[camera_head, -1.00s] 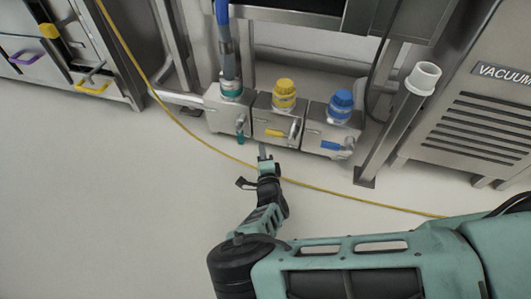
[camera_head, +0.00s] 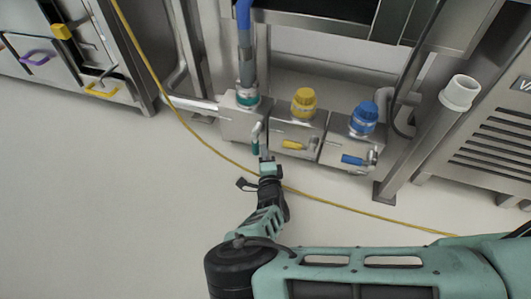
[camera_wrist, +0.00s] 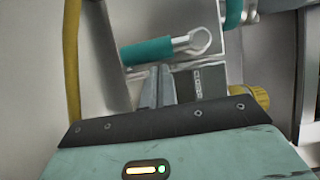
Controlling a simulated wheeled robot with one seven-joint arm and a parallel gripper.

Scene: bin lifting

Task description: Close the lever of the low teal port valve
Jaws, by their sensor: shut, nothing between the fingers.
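The low teal port valve is on the left metal box (camera_head: 238,124), with a teal collar (camera_head: 247,100) and a blue hose on top. Its teal lever (camera_head: 255,141) points down toward the floor in the head view. In the wrist view the teal lever (camera_wrist: 147,51) lies across the picture, with its metal pivot at its right end. My gripper (camera_head: 264,157) is shut and empty, just beside the lever's lower end. In the wrist view my fingertips (camera_wrist: 157,70) are just below the teal handle. I cannot tell whether they touch it.
The yellow-capped valve (camera_head: 303,102) and blue-capped valve (camera_head: 364,118) stand to the right, their levers lying sideways. A yellow cable (camera_head: 213,148) runs along the floor in front. A white-topped post (camera_head: 460,92) stands right. The floor at front left is clear.

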